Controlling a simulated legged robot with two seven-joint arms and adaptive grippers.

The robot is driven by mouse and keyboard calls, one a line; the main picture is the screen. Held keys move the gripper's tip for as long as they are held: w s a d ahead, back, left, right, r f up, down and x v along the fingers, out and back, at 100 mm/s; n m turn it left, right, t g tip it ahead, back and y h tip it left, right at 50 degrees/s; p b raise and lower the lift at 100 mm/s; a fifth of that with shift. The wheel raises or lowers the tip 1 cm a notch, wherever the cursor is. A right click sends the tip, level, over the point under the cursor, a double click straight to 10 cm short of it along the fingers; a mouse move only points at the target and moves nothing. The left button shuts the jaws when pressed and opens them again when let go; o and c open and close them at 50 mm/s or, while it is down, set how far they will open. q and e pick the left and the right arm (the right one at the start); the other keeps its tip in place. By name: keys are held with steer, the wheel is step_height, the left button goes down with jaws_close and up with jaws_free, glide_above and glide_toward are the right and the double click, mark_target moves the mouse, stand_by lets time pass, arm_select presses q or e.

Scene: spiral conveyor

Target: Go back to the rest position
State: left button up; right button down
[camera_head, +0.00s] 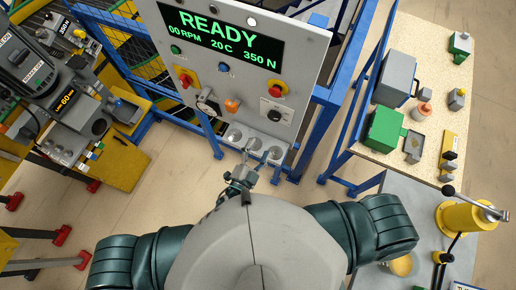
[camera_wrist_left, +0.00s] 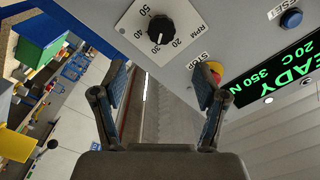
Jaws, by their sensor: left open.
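My left gripper (camera_head: 243,168) is in front of the lower edge of the grey control panel (camera_head: 225,85) in the head view. In the left wrist view, its two fingers (camera_wrist_left: 162,88) stand wide apart with nothing between them. Beyond them are the panel's black RPM knob (camera_wrist_left: 160,29), a red stop button on yellow (camera_wrist_left: 214,72) and a blue button (camera_wrist_left: 291,18). The panel's screen (camera_head: 222,35) reads READY, 00 RPM, 20 C, 350 N. My right gripper is not in view.
A blue frame (camera_head: 318,120) stands around the panel. At right is a workbench (camera_head: 435,85) with a green box (camera_head: 384,129), and below it a yellow hand press (camera_head: 461,217). Machines and a yellow plate (camera_head: 118,160) stand at left. Bare floor (camera_head: 185,180) lies between.

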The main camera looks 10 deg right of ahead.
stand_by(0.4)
arm_select(q)
steer(key=shift+f, duration=0.1)
